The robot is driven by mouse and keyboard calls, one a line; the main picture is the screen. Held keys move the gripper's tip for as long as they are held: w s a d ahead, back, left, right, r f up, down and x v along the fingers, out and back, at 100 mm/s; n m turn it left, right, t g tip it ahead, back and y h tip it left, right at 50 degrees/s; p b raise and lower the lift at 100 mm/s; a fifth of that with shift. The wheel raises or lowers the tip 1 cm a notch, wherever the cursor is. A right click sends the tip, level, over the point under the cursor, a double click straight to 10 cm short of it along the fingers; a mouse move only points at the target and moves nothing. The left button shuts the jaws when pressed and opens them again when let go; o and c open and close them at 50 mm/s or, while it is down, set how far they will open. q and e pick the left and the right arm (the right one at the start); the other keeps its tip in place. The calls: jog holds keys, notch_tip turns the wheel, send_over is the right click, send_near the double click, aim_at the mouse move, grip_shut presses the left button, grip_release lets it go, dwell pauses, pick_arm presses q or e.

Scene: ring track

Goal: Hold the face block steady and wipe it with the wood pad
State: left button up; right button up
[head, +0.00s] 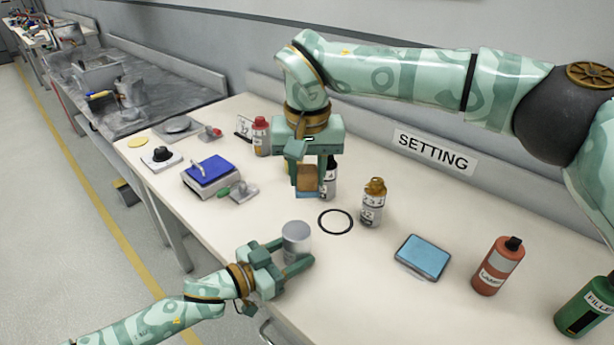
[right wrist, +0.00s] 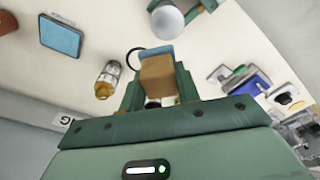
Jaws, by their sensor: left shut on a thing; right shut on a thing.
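The face block, a grey cylinder (head: 296,234), stands upright near the table's front edge. My left gripper (head: 290,254) is shut on it, one finger on each side. In the right wrist view, the cylinder (right wrist: 167,22) shows at the top. The wood pad (head: 307,180) is a brown block with a blue strip along its lower side. My right gripper (head: 308,185) is shut on it and holds it farther back than the cylinder, apart from it. In the right wrist view, the wood pad (right wrist: 158,75) sits between the fingers, blue face outward.
A black ring (head: 335,222) lies on the table (head: 350,290) right of the cylinder. A bottle with an amber cap (head: 373,203) stands behind it. A blue-topped pad (head: 422,256), red bottle (head: 497,266) and green bottle (head: 585,305) are right. A blue-topped box (head: 209,175) is left.

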dwell(0.3)
pick_arm(q)
jog(key=o, duration=0.8)
jog(key=shift+o, duration=0.2)
jog(key=shift+a, duration=0.1)
jog(key=v, duration=1.2)
